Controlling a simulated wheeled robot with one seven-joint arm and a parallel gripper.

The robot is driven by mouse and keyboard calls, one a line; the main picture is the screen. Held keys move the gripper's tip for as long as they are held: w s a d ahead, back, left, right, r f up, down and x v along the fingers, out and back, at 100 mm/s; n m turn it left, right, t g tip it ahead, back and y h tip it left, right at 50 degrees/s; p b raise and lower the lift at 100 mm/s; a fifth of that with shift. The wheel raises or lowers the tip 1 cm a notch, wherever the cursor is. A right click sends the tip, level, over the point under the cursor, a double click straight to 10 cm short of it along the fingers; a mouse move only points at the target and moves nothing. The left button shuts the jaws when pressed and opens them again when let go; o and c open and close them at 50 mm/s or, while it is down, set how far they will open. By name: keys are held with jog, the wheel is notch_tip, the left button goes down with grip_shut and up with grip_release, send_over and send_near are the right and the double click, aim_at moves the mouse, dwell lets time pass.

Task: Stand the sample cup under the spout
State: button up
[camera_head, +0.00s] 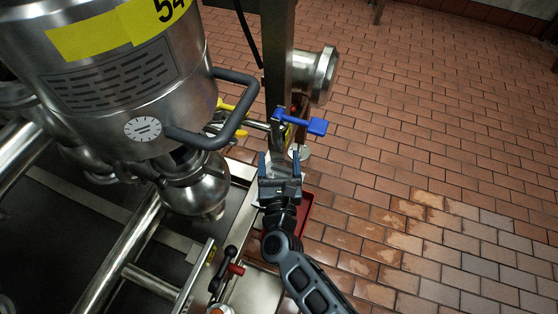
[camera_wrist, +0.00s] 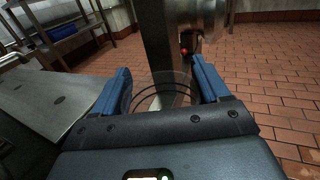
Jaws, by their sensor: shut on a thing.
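The sample cup (camera_wrist: 166,92) is clear, with dark rings around it. It sits between the two blue finger pads of my gripper (camera_wrist: 164,88) in the wrist view, and I can see through it to a steel post. In the head view my gripper (camera_head: 279,160) is beside the steel post, just below a blue valve handle (camera_head: 305,123); the cup hardly shows there. A small pale round fitting (camera_head: 303,152) is just right of the gripper; I cannot tell whether it is the spout. The cup's base is hidden.
A large steel vessel (camera_head: 110,80) with a dark bar handle (camera_head: 235,110) stands at the left. Yellow handles (camera_head: 228,131) and a steel flange (camera_head: 318,72) are nearby. A red tray edge (camera_head: 303,212) shows beside the arm. Open brick floor (camera_head: 430,130) lies right.

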jog(key=shift+f+b, duration=0.35)
jog(key=shift+b, duration=0.05)
jog(key=shift+f+b, duration=0.3)
jog(key=shift+b, duration=0.1)
jog(key=o, duration=1)
jog(key=shift+o, duration=0.2)
jog(key=shift+r, duration=0.1)
jog(key=shift+r+p, duration=0.45)
jog(key=shift+p, duration=0.2)
jog(key=s, duration=1.2)
jog(key=shift+d+p, duration=0.3)
jog(key=shift+p, duration=0.15)
jog(key=shift+r, duration=0.1)
